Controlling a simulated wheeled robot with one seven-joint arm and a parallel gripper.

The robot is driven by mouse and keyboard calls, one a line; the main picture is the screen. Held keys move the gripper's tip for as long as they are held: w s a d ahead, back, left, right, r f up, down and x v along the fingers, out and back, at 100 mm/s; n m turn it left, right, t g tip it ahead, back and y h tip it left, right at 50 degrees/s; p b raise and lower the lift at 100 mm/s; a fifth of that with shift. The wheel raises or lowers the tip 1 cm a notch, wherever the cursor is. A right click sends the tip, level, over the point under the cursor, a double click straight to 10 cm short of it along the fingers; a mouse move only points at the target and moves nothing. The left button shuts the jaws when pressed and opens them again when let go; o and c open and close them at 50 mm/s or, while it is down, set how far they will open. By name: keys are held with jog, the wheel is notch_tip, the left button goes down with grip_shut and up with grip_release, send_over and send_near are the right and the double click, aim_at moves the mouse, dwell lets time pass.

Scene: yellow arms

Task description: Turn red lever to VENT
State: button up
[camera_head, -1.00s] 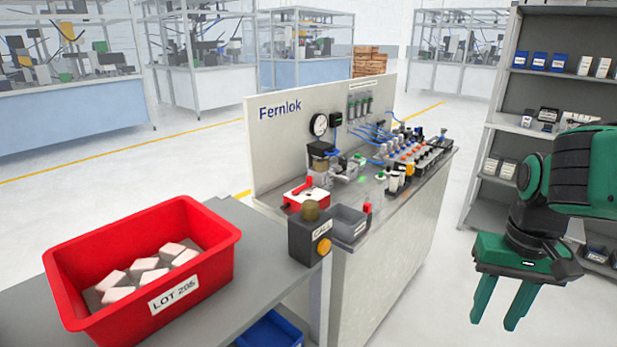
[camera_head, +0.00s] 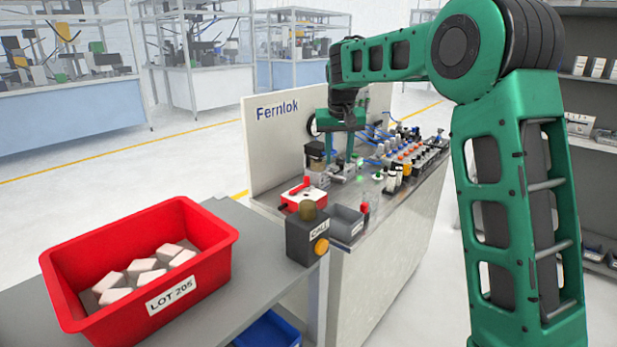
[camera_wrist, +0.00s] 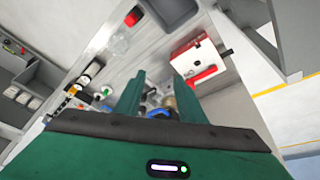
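The red lever (camera_head: 302,184) sits on top of a small white box with a red base (camera_head: 311,197), near the front left of the Fernlok bench. In the wrist view the box (camera_wrist: 196,48) is upper right of the fingers, with the red lever (camera_wrist: 206,74) along its lower side. Any VENT marking is too small to read. My gripper (camera_head: 339,157) is open and empty above the bench, behind and right of the lever in the head view. Its two green fingers (camera_wrist: 157,80) stand apart, touching nothing that I can make out.
The black call box with amber button (camera_head: 308,238) and a grey bin (camera_head: 346,221) stand in front of the lever box. A gauge unit (camera_head: 316,165) is behind it. Valves and blue tubes (camera_head: 400,155) crowd the right. A red crate (camera_head: 75,290) is at left.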

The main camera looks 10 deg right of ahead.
send_near(306, 177)
jog(key=shift+n+t+y, duration=0.3)
jog(key=shift+t, duration=0.1)
jog(key=x, duration=0.8)
jog(key=shift+s+d+f, duration=0.1)
jog(key=shift+d+f, duration=0.2)
jog(key=shift+d, duration=0.05)
